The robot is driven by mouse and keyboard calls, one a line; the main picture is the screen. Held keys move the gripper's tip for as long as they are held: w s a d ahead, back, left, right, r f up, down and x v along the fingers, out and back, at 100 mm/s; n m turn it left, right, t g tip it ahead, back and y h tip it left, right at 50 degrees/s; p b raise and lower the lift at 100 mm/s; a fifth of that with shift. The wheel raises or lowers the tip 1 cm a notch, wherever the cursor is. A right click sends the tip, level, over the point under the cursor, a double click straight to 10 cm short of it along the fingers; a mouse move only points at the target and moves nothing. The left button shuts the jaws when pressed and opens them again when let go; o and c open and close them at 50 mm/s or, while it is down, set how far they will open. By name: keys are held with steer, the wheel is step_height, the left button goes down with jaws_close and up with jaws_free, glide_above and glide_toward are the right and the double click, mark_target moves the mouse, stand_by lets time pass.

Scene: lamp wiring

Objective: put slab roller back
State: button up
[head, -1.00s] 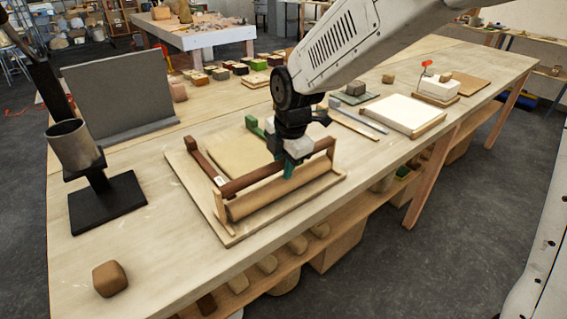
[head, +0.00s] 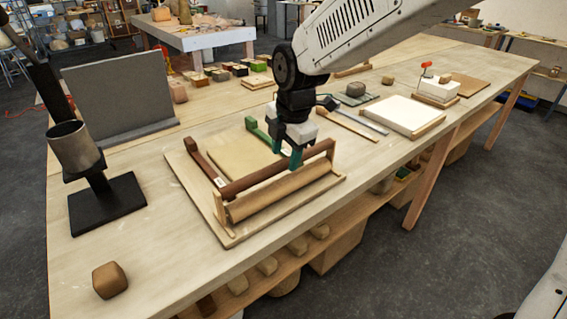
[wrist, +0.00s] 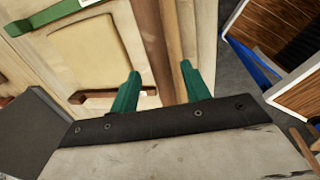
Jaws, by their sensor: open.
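The slab roller (head: 283,192) is a pale wooden cylinder with a dark brown bar (head: 252,182) above it and pale end posts. It lies along the front side of a wooden board (head: 205,213). My gripper (head: 292,160) has teal fingers, points down and is open at the bar, toward its right end. In the wrist view, the dark bar (wrist: 149,35) and pale roller run up the picture between the lines of the two fingers (wrist: 160,84). Whether a finger touches the bar cannot be told.
A clay slab (head: 238,155) lies on the board between a brown strip (head: 200,160) and a green strip (head: 258,130). A black stand with a grey cup (head: 75,148) and a clay lump (head: 110,280) are at left. A white slab (head: 403,113) is at right.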

step_height(320, 180, up, 8)
steer(key=s, duration=0.1)
steer(key=s+d+r+m, duration=0.2)
steer(key=s+d+m, duration=0.9)
steer(key=d, duration=0.3)
steer(key=s+d+f+m, duration=0.1)
steer(key=s+d+m, duration=0.3)
steer(key=s+m, duration=0.3)
steer(key=s+d+f+m+h, duration=0.1)
steer(key=s+d+f+m, duration=0.1)
steer(key=s+d+m, duration=0.2)
steer(key=shift+s+d+f+m+g, duration=0.15)
steer(key=shift+s+d+m+g, duration=0.15)
steer(key=shift+s+m, duration=1.3)
steer(key=shift+s, duration=0.2)
